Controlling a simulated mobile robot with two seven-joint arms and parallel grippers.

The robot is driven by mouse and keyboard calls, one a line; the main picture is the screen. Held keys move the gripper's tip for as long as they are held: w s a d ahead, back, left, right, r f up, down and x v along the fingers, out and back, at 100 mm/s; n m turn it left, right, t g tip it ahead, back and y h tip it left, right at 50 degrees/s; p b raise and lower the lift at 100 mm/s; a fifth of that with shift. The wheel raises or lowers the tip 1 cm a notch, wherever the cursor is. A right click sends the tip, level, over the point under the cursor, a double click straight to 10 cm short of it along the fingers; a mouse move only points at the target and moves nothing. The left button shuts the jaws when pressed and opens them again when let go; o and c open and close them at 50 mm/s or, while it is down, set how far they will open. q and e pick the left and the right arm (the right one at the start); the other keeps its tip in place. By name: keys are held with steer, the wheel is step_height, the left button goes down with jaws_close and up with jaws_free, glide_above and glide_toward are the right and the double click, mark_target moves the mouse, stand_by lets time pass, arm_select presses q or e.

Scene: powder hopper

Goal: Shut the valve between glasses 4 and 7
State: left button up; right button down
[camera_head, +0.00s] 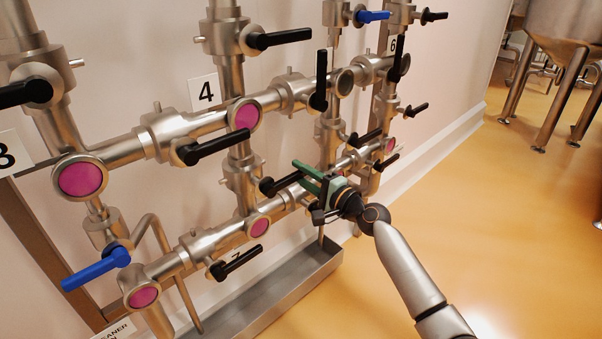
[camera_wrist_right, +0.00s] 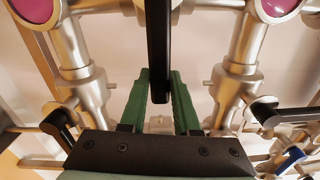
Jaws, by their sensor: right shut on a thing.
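Glass 4 (camera_head: 245,115) is a pink sight glass on the upper pipe row, and glass 7 (camera_head: 258,227) is a pink one below it. The valve between them (camera_head: 240,175) sits on the upright pipe. Its black lever (camera_head: 270,187) points right, crosswise to that pipe. My right gripper (camera_head: 322,188), with green fingers, is shut on the lever's outer end. In the right wrist view the lever (camera_wrist_right: 158,50) comes down from the top between the fingers (camera_wrist_right: 160,95). The fingers hide the lever's tip in the head view. My left gripper is not in view.
Other black levers stand close by: an upright one (camera_head: 321,80) above, one (camera_head: 365,138) to the upper right and one (camera_head: 236,263) below. A metal trough (camera_head: 290,293) runs under the pipes. The orange floor (camera_head: 470,200) to the right is clear.

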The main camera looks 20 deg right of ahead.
steer(key=shift+s+a+f, duration=0.15)
steer(key=shift+f, duration=0.75)
steer(key=c, duration=0.7)
jaws_free()
steer(key=shift+c, duration=0.2)
steer(key=shift+o, duration=0.3)
steer(key=shift+d+r, duration=0.2)
steer(key=v, duration=1.2)
steer(key=shift+r+p, duration=0.25)
steer(key=shift+p, duration=0.05)
steer(key=shift+s, duration=0.1)
